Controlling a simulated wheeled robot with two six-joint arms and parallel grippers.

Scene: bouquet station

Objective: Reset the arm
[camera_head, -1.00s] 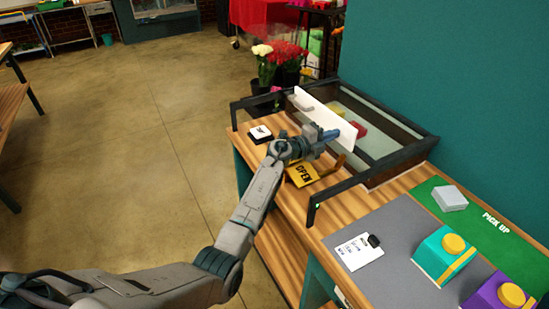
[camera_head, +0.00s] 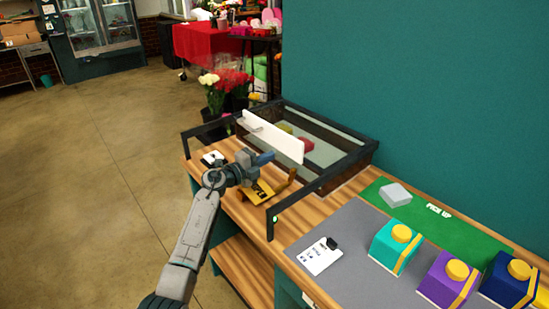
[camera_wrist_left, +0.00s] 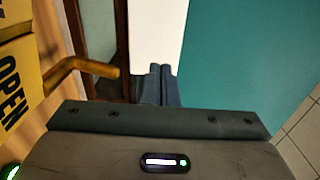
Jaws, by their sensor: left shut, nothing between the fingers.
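My left gripper (camera_head: 264,158) is shut and empty, in front of the white panel (camera_head: 275,138) of the dark-framed glass case (camera_head: 325,150) on the wooden counter. In the left wrist view its two blue fingers (camera_wrist_left: 161,85) are together, with the white panel (camera_wrist_left: 156,30) just beyond their tips. I cannot tell whether they touch it. The yellow OPEN sign (camera_head: 258,191) stands below the gripper, and it also shows at the left of the wrist view (camera_wrist_left: 14,80). My right gripper is not in view.
A black side rail (camera_head: 300,200) rises above the counter near my arm. A clipboard (camera_head: 320,256) and teal (camera_head: 393,248), purple (camera_head: 440,285) and navy (camera_head: 508,280) boxes are on the right. A green PICK UP mat (camera_head: 450,229) lies behind them. Open floor (camera_head: 110,200) is at left.

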